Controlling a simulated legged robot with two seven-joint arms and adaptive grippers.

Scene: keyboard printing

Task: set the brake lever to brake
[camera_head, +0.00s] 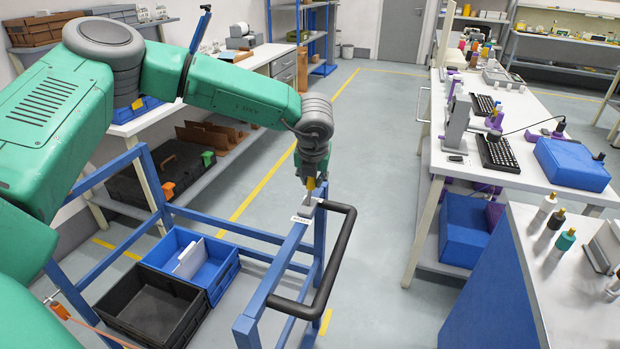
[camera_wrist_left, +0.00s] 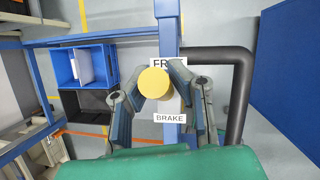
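The brake lever shows as a round yellow knob (camera_wrist_left: 153,83) in the left wrist view, above the blue cart rail. It lies between the two fingers of my left gripper (camera_wrist_left: 156,78), close to both; I cannot tell whether they press on it. A "BRAKE" label (camera_wrist_left: 170,118) lies on the near side of the knob. A second label (camera_wrist_left: 168,63), partly hidden and starting "FR", lies on the far side. In the head view my left gripper (camera_head: 311,188) points down at the rail's end, with the yellow knob at its tip. My right gripper is not in view.
The blue cart frame (camera_head: 262,290) has a black handle (camera_head: 340,258) bending out to the right of the lever. A blue bin (camera_head: 218,268) and a black bin (camera_head: 150,305) sit low in the cart. Open floor (camera_head: 385,160) lies between cart and white table (camera_head: 540,110).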

